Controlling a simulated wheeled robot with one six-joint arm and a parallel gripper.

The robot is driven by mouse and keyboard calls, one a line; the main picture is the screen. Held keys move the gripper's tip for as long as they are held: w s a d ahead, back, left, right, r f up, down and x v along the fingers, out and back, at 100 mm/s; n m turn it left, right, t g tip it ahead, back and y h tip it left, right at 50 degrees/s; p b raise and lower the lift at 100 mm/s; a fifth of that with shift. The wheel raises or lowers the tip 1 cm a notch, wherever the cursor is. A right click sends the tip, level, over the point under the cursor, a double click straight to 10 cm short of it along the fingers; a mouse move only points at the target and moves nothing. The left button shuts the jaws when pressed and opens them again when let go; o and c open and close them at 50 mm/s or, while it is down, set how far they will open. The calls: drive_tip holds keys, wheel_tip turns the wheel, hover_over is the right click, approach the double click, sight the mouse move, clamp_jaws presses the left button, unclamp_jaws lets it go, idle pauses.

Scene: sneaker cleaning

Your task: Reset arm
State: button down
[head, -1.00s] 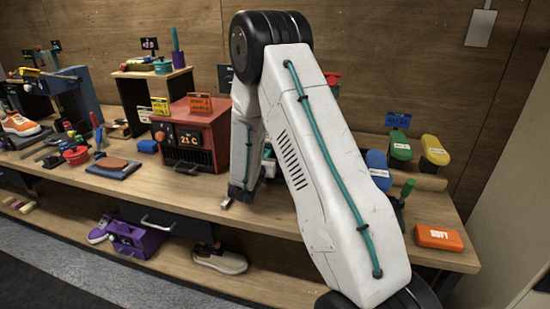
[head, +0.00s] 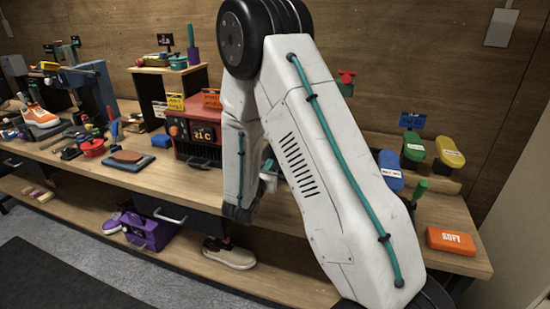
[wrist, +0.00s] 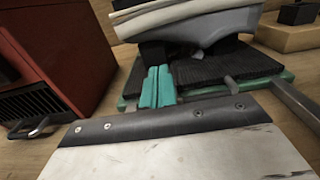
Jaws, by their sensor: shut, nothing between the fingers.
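My gripper (wrist: 157,88) shows in the wrist view as two teal fingertips pressed together beyond my wrist plate. It is shut and empty. In the head view my arm folds down in front of the bench, and the fingertips cannot be made out there. Behind the fingertips in the wrist view, a pale-soled shoe (wrist: 165,18) sits on a grey form above a black ridged pad on a teal base (wrist: 268,82). My arm mostly hides this stand in the head view.
A red heater box (head: 195,133) stands left of my arm. Blue, green and yellow brushes (head: 390,165) and an orange box (head: 450,241) lie at right. The lower shelf holds a beige shoe (head: 230,254) and purple box (head: 148,231). Floor is clear in front.

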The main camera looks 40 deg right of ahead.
drive_tip(key=v, duration=0.4)
drive_tip(key=shift+s+d+f, duration=0.15)
drive_tip(key=shift+s, duration=0.05)
drive_tip(key=s+d+m+g, duration=0.1)
drive_tip(key=s+g, duration=0.1)
drive_tip(key=s+m+g+h, duration=0.1)
drive_tip(key=s+m+g, duration=0.1)
drive_tip(key=s+d+m+g, duration=0.1)
drive_tip(key=s+m+g, duration=0.1)
drive_tip(key=shift+s+d, duration=0.35)
drive_tip(key=shift+s, duration=0.05)
drive_tip(key=s+a+r+m+g+y, duration=0.1)
drive_tip(key=s+r+m+g+y, duration=0.4)
drive_tip(key=s+m+g, duration=0.6)
drive_tip(key=s+a+r+m+t+y, duration=0.8)
drive_tip(key=s+a+r, duration=0.4)
drive_tip(key=s+a, duration=0.2)
drive_tip(key=shift+s+a+r+m+y, duration=0.2)
drive_tip(key=shift+a+r+m+y, duration=0.25)
drive_tip(key=shift+a+y, duration=0.7)
drive_tip(key=shift+d+f+y, duration=0.1)
drive_tip(key=shift+d+y, duration=0.15)
